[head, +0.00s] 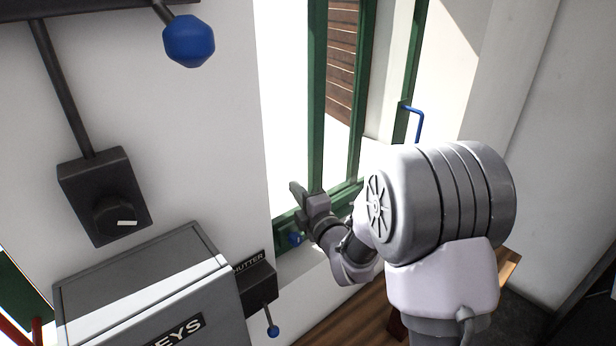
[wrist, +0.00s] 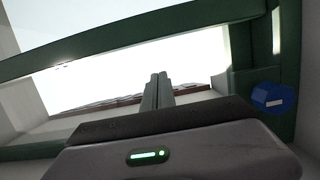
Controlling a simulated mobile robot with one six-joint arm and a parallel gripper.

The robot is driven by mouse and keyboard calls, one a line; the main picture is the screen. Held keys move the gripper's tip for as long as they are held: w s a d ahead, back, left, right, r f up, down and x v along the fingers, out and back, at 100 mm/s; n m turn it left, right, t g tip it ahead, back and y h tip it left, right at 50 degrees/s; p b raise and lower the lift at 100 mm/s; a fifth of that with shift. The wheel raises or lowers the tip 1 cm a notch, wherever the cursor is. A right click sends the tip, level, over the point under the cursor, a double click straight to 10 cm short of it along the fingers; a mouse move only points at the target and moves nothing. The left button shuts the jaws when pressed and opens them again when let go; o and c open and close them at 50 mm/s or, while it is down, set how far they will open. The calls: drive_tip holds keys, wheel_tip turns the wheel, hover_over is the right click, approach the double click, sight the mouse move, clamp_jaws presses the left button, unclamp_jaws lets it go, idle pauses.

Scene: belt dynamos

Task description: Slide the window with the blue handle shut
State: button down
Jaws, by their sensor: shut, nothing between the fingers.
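The window has a green frame (head: 317,100) with several uprights and a green bottom rail. A bent blue handle (head: 416,111) sits on the green upright at the right of the window. My gripper (head: 296,191) is shut and empty, low at the left green upright, well left of and below the blue handle. I cannot tell whether it touches that upright. In the wrist view my shut fingers (wrist: 158,92) point up at the bright opening, below a green bar (wrist: 130,38). The blue handle is not recognisable in the wrist view.
A blue knob (head: 295,238) is on the lower green frame, also in the wrist view (wrist: 271,98). At left are a large blue knob (head: 188,41), a black switch box (head: 105,196), a grey key box (head: 150,290) and a shutter lever (head: 271,322). A wooden surface (head: 350,320) lies below.

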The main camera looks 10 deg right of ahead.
sight(357, 154)
drive_tip(key=w+d, duration=0.1)
drive_tip(key=w+d+p, duration=0.1)
drive_tip(key=shift+w+d+r, duration=0.1)
drive_tip(key=shift+d+r, duration=0.1)
drive_tip(key=shift+d, duration=0.2)
drive_tip(key=shift+w+d+f, duration=0.1)
drive_tip(key=shift+w+d, duration=0.15)
drive_tip(key=shift+a, duration=0.1)
drive_tip(key=w+d+b, duration=0.2)
drive_tip(key=w+d, duration=0.1)
drive_tip(key=d, duration=0.2)
drive_tip(key=w+d+b, duration=0.2)
drive_tip(key=w+d, duration=0.1)
drive_tip(key=d, duration=0.2)
drive_tip(key=w+d+b, duration=0.2)
drive_tip(key=w+d, duration=0.2)
drive_tip(key=d, duration=0.1)
drive_tip(key=shift+d, duration=0.25)
drive_tip(key=shift+w+d, duration=0.2)
drive_tip(key=shift+d, duration=0.05)
drive_tip(key=shift+r, duration=0.2)
